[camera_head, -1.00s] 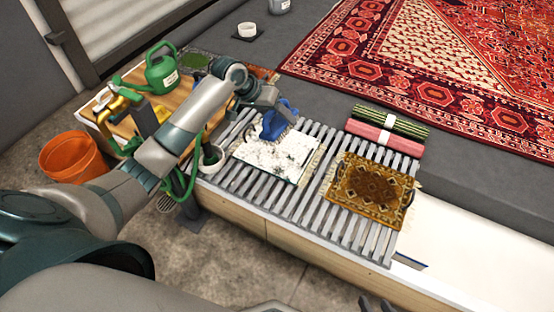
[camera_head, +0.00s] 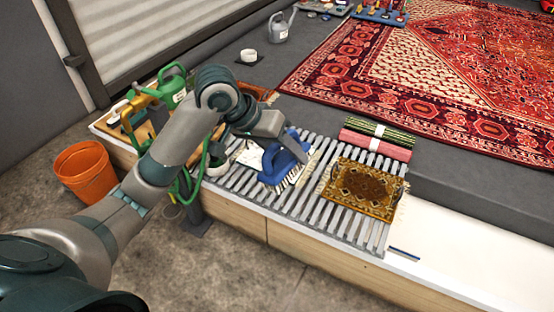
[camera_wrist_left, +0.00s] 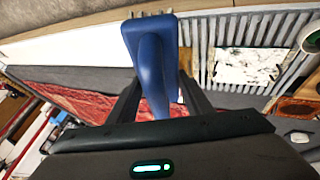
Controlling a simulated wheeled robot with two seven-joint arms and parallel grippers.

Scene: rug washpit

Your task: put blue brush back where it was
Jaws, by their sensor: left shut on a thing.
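The blue brush (camera_head: 281,165) has a blue handle and pale bristles facing down. My left gripper (camera_head: 291,146) is shut on its handle and holds it over the slatted grey rack (camera_head: 314,190), at the right side of the white speckled mat (camera_head: 249,154). In the left wrist view the blue brush (camera_wrist_left: 149,60) sits between the two fingers of my left gripper (camera_wrist_left: 160,92). The white speckled mat (camera_wrist_left: 247,66) lies to its right there. I cannot tell whether the bristles touch the rack. My right gripper is not in view.
A small brown rug (camera_head: 363,190) lies on the rack, with rolled green and red rugs (camera_head: 377,146) behind. An orange bucket (camera_head: 86,172) stands on the floor. White surface at right is mostly clear.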

